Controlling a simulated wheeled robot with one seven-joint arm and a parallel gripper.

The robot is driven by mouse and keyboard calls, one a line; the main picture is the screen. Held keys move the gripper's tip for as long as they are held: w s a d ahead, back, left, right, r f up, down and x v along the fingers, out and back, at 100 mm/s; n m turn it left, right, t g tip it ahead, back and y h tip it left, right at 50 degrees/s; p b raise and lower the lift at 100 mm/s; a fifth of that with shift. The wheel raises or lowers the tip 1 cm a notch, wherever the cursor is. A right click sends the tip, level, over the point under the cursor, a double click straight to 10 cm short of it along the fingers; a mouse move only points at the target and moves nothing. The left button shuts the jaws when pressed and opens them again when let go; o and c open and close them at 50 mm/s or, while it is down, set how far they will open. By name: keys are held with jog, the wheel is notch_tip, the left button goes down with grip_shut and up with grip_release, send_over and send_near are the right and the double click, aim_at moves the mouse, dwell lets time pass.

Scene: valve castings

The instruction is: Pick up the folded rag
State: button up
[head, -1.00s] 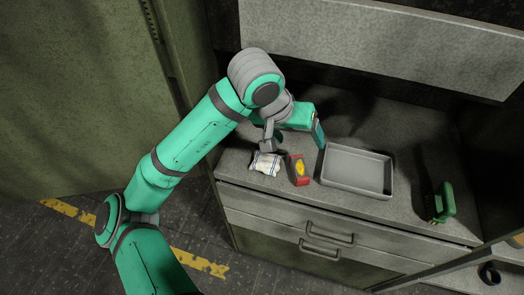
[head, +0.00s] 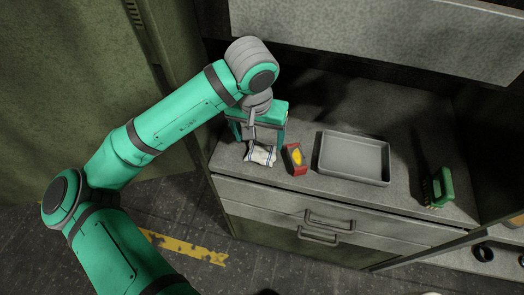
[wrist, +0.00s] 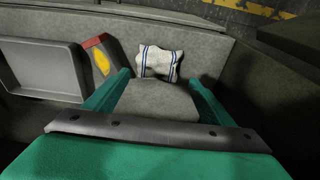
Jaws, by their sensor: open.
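The folded rag (head: 261,155) is white with blue stripes and lies on the grey worktop near its front edge. In the wrist view the rag (wrist: 159,62) lies just beyond the fingertips, in line with the gap between them. My gripper (head: 262,146) is open and empty, with its fingers pointing down at the rag in the head view. In the wrist view my gripper (wrist: 160,80) shows its two green fingers wide apart. I cannot tell whether the fingertips touch the worktop.
A red box with a yellow spot (head: 294,159) stands close to the right of the rag. A grey tray (head: 353,180) is further right, and a green brush-like object (head: 441,187) stands near the right end. The drawer unit's front edge (head: 300,186) is close to the rag.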

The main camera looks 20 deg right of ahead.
aim_at(261, 149)
notch_tip(261, 149, down, 4)
jog(key=shift+s+d+r, duration=0.1)
jog(key=shift+s+r, duration=0.05)
jog(key=shift+r, duration=0.05)
jog(key=shift+d+f, duration=0.15)
jog(key=shift+f, duration=0.5)
jog(key=shift+c, duration=0.4)
jog(key=c, duration=1.1)
jog(key=shift+r, duration=0.45)
jog(key=r, duration=0.2)
jog(key=shift+w+r, duration=0.2)
jog(key=shift+r, duration=0.1)
jog(key=s+a+r, duration=0.1)
jog(key=s+r, duration=0.2)
jog(key=s, duration=0.1)
jog(key=s+a+r, duration=0.1)
jog(key=s+r, duration=0.2)
jog(key=s, duration=0.2)
jog(key=s+a+r, duration=0.2)
jog(key=s+r, duration=0.1)
jog(key=s, duration=0.1)
jog(key=shift+s+r, duration=0.3)
jog(key=shift+s, duration=0.1)
